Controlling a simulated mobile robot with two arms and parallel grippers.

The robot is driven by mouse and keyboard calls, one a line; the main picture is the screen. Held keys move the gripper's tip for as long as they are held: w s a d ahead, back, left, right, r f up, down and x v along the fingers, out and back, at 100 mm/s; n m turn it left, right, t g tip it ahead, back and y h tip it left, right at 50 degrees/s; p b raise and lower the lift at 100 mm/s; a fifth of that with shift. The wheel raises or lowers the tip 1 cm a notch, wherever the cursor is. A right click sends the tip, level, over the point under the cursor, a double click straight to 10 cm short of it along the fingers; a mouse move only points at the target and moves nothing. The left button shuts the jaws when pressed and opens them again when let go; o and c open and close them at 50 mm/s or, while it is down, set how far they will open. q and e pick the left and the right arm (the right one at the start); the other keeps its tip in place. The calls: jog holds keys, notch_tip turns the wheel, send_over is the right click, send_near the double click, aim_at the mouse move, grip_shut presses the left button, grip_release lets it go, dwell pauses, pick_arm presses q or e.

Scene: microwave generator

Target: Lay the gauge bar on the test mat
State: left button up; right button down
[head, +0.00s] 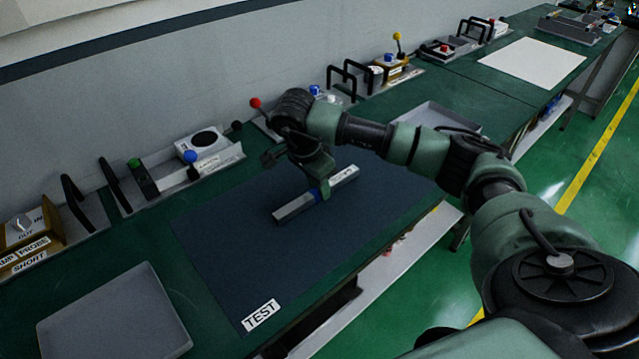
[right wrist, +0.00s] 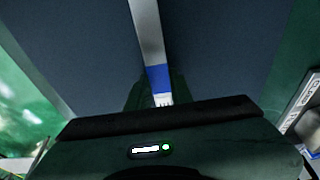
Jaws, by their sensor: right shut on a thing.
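The gauge bar (head: 293,208) is a long grey bar with a blue band near its middle and a white label towards its far end. My right gripper (head: 321,190) comes down from above and is shut on the bar around the blue band. The bar is level over the dark blue test mat (head: 225,245), which has a white "TEST" label at its near corner. I cannot tell whether the bar touches the mat or hangs just above it. In the right wrist view the bar (right wrist: 147,32) runs away from the jaws over the mat (right wrist: 75,45). My left gripper is not in view.
A grey tray (head: 115,318) lies on the green bench at the near left, and another tray (head: 437,117) beyond the mat. Fixtures with knobs and black handles (head: 195,165) line the wall side. A white sheet (head: 530,61) lies far right. The mat's near part is clear.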

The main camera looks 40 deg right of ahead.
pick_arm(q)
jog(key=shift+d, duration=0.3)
pick_arm(e)
jog(key=shift+f, duration=0.1)
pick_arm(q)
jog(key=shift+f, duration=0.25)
pick_arm(e)
jog(key=shift+f, duration=0.2)
jog(key=c, duration=1.2)
grip_release()
jog(key=shift+o, duration=0.2)
jog(key=shift+r, duration=0.1)
